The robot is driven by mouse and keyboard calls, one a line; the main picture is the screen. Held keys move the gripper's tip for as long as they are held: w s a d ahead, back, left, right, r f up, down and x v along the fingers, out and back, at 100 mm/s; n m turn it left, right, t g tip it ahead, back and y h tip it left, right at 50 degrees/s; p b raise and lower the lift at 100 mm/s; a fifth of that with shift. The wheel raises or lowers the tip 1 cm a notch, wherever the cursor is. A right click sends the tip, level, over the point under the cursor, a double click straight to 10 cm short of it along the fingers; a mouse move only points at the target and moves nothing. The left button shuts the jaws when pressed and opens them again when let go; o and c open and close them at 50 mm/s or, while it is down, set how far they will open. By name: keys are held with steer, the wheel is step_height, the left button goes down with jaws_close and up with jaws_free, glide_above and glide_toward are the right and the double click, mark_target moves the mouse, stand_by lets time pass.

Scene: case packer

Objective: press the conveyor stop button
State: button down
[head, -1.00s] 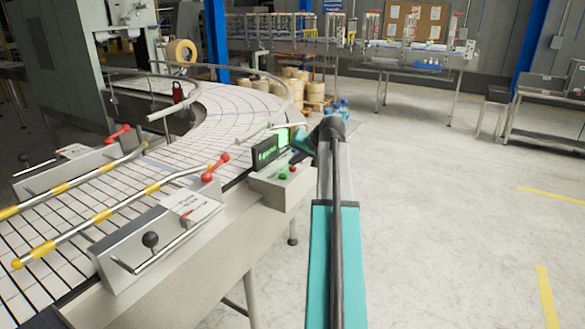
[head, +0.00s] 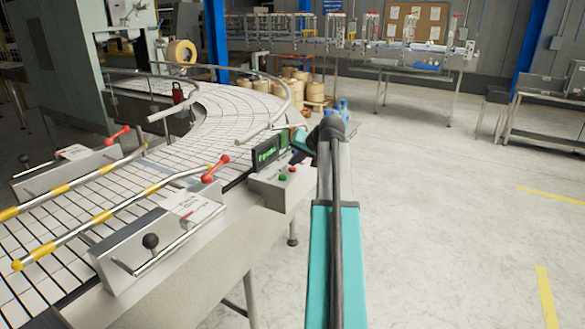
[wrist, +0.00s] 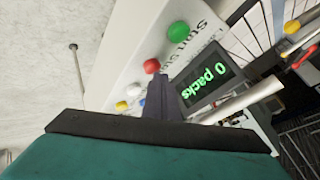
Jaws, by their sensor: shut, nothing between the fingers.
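The red button (wrist: 152,66), likely the stop button, sits on a pale control panel (wrist: 130,45) beside a larger green button (wrist: 178,31). In the head view the red button (head: 292,169) and the green button (head: 283,177) show on the box at the conveyor's side. My gripper (wrist: 158,82) is shut and empty. Its dark fingertips are right by the red button in the wrist view; I cannot tell whether they touch it. In the head view my arm hides most of the gripper.
A display (wrist: 209,80) reading "0 packs" stands beside the buttons; it also shows in the head view (head: 265,153). Guide rails (head: 120,205) run along the conveyor (head: 200,140). The floor to the right is clear.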

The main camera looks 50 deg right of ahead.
mark_target(295, 170)
steer(key=shift+r, duration=0.55)
steer(key=shift+r+p, duration=1.55)
steer(key=shift+r, duration=0.95)
steer(key=shift+f, duration=0.1)
